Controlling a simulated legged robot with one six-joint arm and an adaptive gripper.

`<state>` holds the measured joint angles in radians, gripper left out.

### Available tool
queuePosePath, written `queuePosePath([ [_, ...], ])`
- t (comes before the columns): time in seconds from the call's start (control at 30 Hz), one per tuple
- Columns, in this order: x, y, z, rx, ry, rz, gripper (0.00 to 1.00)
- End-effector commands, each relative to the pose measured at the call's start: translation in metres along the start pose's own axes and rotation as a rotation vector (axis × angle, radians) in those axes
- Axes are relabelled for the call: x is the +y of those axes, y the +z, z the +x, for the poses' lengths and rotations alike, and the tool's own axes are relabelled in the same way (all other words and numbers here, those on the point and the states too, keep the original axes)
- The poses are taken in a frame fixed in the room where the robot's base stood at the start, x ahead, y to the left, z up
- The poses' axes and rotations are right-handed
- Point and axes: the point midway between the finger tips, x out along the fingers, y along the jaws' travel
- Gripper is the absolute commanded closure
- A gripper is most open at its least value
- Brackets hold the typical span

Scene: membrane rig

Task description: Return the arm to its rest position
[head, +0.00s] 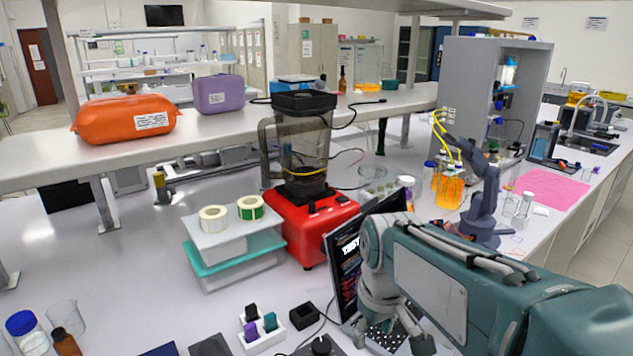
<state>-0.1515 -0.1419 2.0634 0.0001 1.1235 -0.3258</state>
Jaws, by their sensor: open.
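My teal arm comes in from the lower right and reaches over the front of the bench. Its wrist bends down, and my gripper (388,338) hangs at the bottom edge of the head view. The fingers are spread apart, with nothing visible held between them. The fingertips are partly cut off by the frame, so I cannot tell whether they touch the bench. A dark speckled surface shows between them.
A dark screen (344,262) stands close left of my wrist, partly hidden by it. A red blender (310,225) and stacked boxes (232,262) stand further left. Orange bottles (448,190) and a grey cabinet (470,85) stand behind my arm. Small items (258,328) lie at front.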

Motion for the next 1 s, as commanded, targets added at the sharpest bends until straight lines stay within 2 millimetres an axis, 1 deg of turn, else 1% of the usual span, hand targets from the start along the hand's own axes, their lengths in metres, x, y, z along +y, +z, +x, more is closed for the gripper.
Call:
queuePosePath([
  [0.03, 0.001, 0.014, -0.008, 0.037, 0.014, 0.042, 0.37],
  [0.23, 0.001, 0.06, -0.023, 0.165, 0.056, 0.202, 0.37],
  [0.4, -0.003, 0.097, -0.026, 0.275, 0.086, 0.335, 0.37],
  [0.5, -0.005, 0.114, -0.025, 0.331, 0.099, 0.402, 0.37],
  [0.6, -0.006, 0.125, -0.023, 0.367, 0.105, 0.445, 0.37],
  [0.7, -0.007, 0.129, -0.022, 0.385, 0.109, 0.466, 0.37],
  [1.0, -0.007, 0.13, -0.021, 0.386, 0.109, 0.47, 0.37],
])
